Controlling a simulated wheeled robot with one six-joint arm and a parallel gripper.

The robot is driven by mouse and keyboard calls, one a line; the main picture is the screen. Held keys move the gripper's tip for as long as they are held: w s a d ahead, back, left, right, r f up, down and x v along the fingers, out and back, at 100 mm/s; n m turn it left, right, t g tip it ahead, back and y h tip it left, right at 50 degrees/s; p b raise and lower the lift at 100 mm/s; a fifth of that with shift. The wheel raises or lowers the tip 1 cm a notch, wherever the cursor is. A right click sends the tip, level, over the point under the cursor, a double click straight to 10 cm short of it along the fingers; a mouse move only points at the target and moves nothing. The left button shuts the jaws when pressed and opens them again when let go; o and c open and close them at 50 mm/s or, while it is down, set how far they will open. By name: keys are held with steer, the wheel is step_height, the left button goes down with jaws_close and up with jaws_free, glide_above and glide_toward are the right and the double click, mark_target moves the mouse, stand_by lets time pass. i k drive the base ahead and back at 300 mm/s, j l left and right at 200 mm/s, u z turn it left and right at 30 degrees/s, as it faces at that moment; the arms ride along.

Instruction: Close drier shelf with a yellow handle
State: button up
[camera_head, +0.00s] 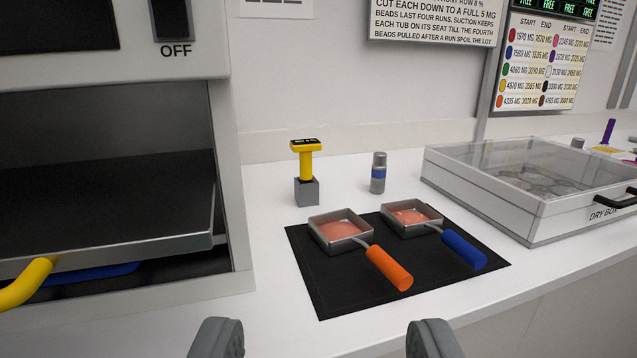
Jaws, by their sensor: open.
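The drier (238,200) is the white-framed cabinet at the left, with an open front. A dark shelf with a pale metal edge (120,252) sticks out of its opening. The yellow handle (27,284) is at the shelf's front, cut off by the left picture edge. A blue handle (100,275) shows lower down, under the shelf, mostly hidden. My gripper (325,340) is open and empty at the bottom of the picture, to the right of the yellow handle and apart from it.
A black mat (330,295) holds two square pans with orange (388,268) and blue (464,249) handles. Behind stand a yellow-topped tool in a grey block (306,190) and a small grey jar (378,172). A clear-lidded dry box (530,215) is at the right. Bare white counter lies beside the drier.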

mark_target(58, 218)
steer(key=k+j, duration=0.1)
steer(key=k, duration=0.95)
steer(key=l+u, duration=0.05)
